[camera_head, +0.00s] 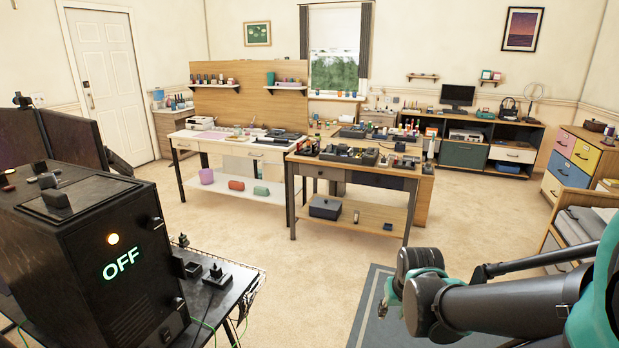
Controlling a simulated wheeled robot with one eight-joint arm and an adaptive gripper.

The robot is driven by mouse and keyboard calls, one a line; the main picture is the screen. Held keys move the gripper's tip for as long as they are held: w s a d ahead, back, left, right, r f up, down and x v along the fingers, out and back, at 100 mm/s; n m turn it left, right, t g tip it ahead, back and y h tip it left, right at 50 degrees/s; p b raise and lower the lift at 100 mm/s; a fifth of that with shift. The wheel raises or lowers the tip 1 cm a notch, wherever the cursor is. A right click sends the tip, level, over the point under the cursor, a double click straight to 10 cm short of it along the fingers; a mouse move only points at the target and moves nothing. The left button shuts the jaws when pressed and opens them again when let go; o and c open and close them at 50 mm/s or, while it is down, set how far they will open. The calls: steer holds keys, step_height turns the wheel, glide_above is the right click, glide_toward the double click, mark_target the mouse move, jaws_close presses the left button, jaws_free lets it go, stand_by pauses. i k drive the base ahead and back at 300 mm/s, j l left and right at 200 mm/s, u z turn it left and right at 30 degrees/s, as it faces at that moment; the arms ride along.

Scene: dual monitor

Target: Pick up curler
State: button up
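I cannot make out a curler for certain; the small items on the tables are too small to tell apart. Many small items lie on the brown table (345,173) in the middle and on the white-topped table (228,147) behind it. My arm reaches in from the lower right, with black links and teal joints, over the floor and far from both tables. My gripper cannot be made out at its end; only arm links and joints show.
A black box reading OFF (122,262) stands close at the lower left on a dark desk (232,293), near dark monitors (75,137). Colored drawers (575,165) stand at the right. Beige carpet (310,270) lies open before the tables, with a grey rug (372,305) near my arm.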

mark_target(257, 138)
steer(key=i, duration=1.95)
steer(key=i+u, duration=0.2)
steer(key=i, duration=0.25)
steer(key=i+l+u, duration=0.25)
steer(key=i, duration=0.15)
steer(key=i+l+u, duration=0.2)
steer(key=i, duration=0.25)
steer(key=i+l+u, duration=0.2)
steer(key=i, duration=0.2)
steer(key=i+j, duration=1.2)
steer(key=i+j+z, duration=0.1)
steer(key=i+j, duration=0.3)
steer(key=i+j+z, duration=0.15)
steer(key=i+j, duration=0.3)
steer(key=i+j+z, duration=0.1)
steer(key=i+j, duration=0.25)
steer(key=j, duration=0.3)
